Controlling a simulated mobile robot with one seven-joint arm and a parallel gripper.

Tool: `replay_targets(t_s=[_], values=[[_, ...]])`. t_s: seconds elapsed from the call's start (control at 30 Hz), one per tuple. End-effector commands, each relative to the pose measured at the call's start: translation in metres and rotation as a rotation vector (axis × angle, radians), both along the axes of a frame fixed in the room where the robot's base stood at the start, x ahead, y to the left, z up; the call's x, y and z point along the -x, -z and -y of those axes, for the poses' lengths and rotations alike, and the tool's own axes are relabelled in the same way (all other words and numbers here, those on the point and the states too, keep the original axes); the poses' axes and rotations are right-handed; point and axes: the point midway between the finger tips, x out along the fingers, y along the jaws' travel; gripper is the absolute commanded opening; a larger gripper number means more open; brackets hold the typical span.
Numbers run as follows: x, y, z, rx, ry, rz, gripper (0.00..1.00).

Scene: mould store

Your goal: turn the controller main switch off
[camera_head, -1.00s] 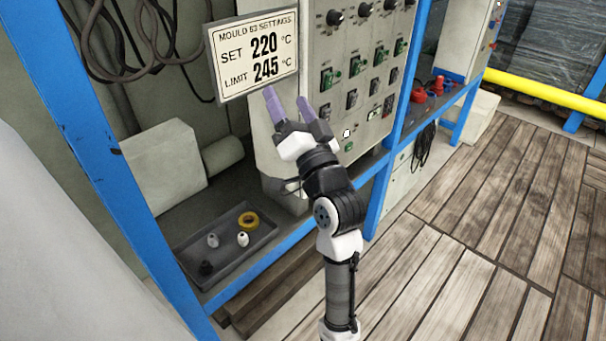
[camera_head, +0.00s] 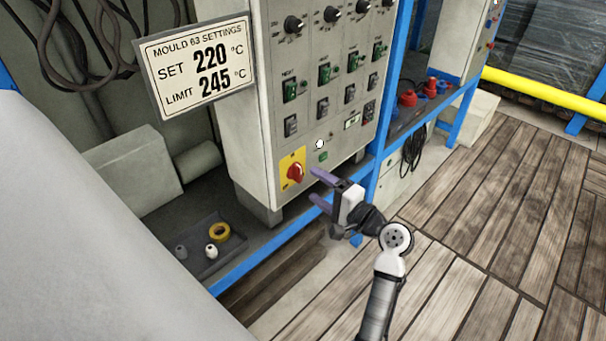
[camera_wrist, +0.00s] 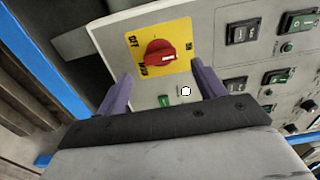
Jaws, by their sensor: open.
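The controller main switch is a red rotary knob (camera_head: 295,173) on a yellow plate (camera_head: 287,160), low on the left of the grey control panel (camera_head: 258,130). In the wrist view the red knob (camera_wrist: 160,54) sits on its yellow plate (camera_wrist: 178,40), with "OFF" and "MAIN" lettering on the left and a short label on the right. A pale mark on the knob points right, towards that label. My gripper (camera_head: 314,187) is open, with purple fingers just right of and below the switch, apart from it. In the wrist view my fingers (camera_wrist: 158,88) straddle the space below the knob.
A small green light (camera_head: 323,156) and a white round piece (camera_head: 320,144) lie right of the switch. Rocker switches (camera_head: 292,92) and black dials fill the panel above. A settings sign (camera_head: 196,68) juts out at left. A blue post (camera_head: 383,150) stands right; the floor is open.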

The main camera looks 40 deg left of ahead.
Motion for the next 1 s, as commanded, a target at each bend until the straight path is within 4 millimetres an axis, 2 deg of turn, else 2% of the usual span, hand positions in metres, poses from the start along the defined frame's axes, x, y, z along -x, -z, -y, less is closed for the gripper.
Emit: replay_targets(t_s=[0.1,0.3,0.47,0.7,1.0], values=[[-0.001,-0.002,-0.025,0.000,-0.005,0.000,0.69],[-0.004,-0.001,-0.049,0.000,-0.001,0.000,0.69],[-0.004,-0.001,-0.056,0.000,0.000,0.001,0.69],[-0.004,0.000,-0.057,0.000,0.000,0.002,0.69],[-0.004,0.000,-0.057,0.000,0.000,0.002,0.31]])
